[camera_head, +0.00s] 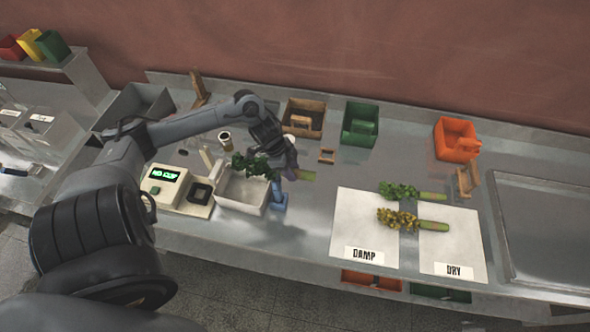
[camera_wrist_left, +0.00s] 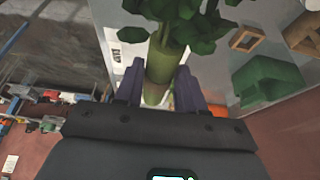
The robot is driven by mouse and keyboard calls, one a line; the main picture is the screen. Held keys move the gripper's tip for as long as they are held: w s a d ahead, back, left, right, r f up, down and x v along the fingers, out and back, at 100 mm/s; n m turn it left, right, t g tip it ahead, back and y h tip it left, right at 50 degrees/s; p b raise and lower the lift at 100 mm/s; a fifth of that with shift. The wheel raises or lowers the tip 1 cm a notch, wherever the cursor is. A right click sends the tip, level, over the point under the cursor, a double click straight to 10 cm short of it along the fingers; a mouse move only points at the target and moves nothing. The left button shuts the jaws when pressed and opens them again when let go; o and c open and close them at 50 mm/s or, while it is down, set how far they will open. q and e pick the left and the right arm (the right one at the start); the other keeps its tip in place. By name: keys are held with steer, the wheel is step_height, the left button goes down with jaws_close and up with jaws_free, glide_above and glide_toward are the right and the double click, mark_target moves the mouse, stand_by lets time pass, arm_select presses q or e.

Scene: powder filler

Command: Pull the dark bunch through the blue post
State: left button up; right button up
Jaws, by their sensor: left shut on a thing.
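My left gripper (camera_head: 291,168) is shut on the pale green stem of the dark bunch (camera_head: 257,166). Its dark leaves hang to the left over a light grey bin (camera_head: 226,195), and the stem end sticks out to the right. In the left wrist view, the stem of the dark bunch (camera_wrist_left: 165,62) lies between the fingers of my left gripper (camera_wrist_left: 162,88), with leaves at the top. The blue post (camera_head: 279,198) stands at the bin's right side, just below the gripper. I cannot tell whether the bunch touches the post. My right gripper is out of view.
Two other bunches, one green (camera_head: 397,190) and one yellowish (camera_head: 398,218), lie across the white DAMP (camera_head: 352,226) and DRY (camera_head: 455,250) mats. A scale (camera_head: 165,183) with a lit display stands left of the bin. Green (camera_head: 359,126) and orange (camera_head: 456,140) bins stand behind.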

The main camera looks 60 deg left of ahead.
arm_select(q)
steer(key=shift+d, duration=0.1)
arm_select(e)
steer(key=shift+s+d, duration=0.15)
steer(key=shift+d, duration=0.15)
arm_select(q)
steer(key=shift+r, duration=0.1)
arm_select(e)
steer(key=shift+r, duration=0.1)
arm_select(q)
steer(key=shift+s+r+p, duration=0.1)
steer(key=shift+s+p, duration=0.05)
steer(key=shift+p, duration=0.45)
steer(key=shift+f+b, duration=1.1)
steer(key=shift+f, duration=0.75)
steer(key=shift+f+b, duration=0.95)
steer(key=shift+f, duration=0.85)
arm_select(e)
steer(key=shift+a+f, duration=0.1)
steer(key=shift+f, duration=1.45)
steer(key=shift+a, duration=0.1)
arm_select(q)
steer(key=shift+w+d, duration=0.8)
steer(key=shift+w, duration=0.3)
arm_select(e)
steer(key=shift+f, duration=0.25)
